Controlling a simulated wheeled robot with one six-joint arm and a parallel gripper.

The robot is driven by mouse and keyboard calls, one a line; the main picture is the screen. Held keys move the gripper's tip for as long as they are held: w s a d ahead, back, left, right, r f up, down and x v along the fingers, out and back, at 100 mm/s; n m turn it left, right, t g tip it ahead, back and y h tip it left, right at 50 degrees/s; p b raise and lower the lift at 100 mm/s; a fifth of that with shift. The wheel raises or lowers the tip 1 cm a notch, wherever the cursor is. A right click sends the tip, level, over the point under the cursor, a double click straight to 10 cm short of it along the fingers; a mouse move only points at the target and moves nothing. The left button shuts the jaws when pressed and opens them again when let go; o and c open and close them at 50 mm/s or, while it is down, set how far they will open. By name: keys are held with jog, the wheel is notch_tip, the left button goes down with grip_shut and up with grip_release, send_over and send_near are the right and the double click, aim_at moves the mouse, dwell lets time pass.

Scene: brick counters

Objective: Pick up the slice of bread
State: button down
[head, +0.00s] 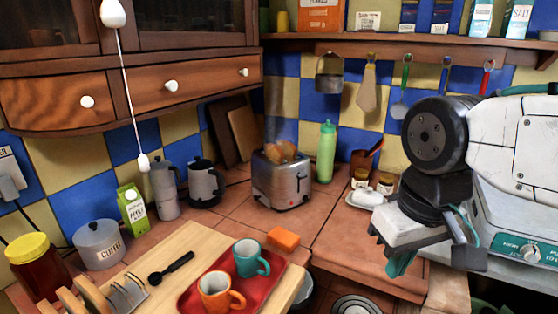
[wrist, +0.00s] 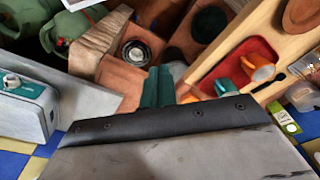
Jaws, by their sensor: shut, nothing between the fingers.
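Browned bread slices (head: 281,152) stick up out of the slots of the metal toaster (head: 282,184) on the back counter in the head view. More brown, slice-like pieces (head: 96,296) stand in a wire rack (head: 126,293) at the lower left; the picture edge cuts them off. My gripper (head: 402,262) is on the right, in front of and well apart from the toaster. In the wrist view its teal fingertips (wrist: 159,86) are together with nothing between them. No bread can be made out in the wrist view.
A red tray (head: 188,297) holds a teal mug (head: 247,260) and an orange mug (head: 216,292). An orange block (head: 284,238) lies in front of the toaster. A green bottle (head: 326,152) stands at its right, a dark kettle (head: 204,184) at its left. Shelf (head: 420,40) and cabinets hang above.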

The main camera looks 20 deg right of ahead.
aim_at(274, 145)
jog(key=c, duration=2.1)
grip_release()
jog(key=shift+c, duration=0.2)
jog(key=o, duration=0.8)
jog(key=shift+w+f, duration=0.1)
jog(key=shift+f, duration=0.2)
jog(key=w, duration=1.6)
jog(key=w+a+f+n+y, duration=0.1)
jog(key=w, duration=1.5)
jog(key=w+a+n, duration=0.1)
jog(key=w, duration=1.5)
jog(key=shift+f+t, duration=0.2)
jog(key=shift+t, duration=0.2)
jog(key=w+r, duration=0.1)
jog(key=w, duration=0.1)
jog(key=w+r+n+t, duration=0.1)
jog(key=w+r, duration=0.1)
jog(key=w+r+t, duration=0.1)
jog(key=w, duration=0.1)
jog(key=shift+w+a+r+n+y, duration=0.25)
jog(key=shift+w+r+n+y, duration=0.05)
jog(key=shift+r+n+y, duration=0.1)
jog(key=shift+x, duration=0.95)
jog(key=shift+d+x, duration=0.15)
jog(key=shift+x, duration=1.35)
jog(key=shift+d+x, duration=0.1)
jog(key=shift+x, duration=1.4)
jog(key=shift+c, duration=0.2)
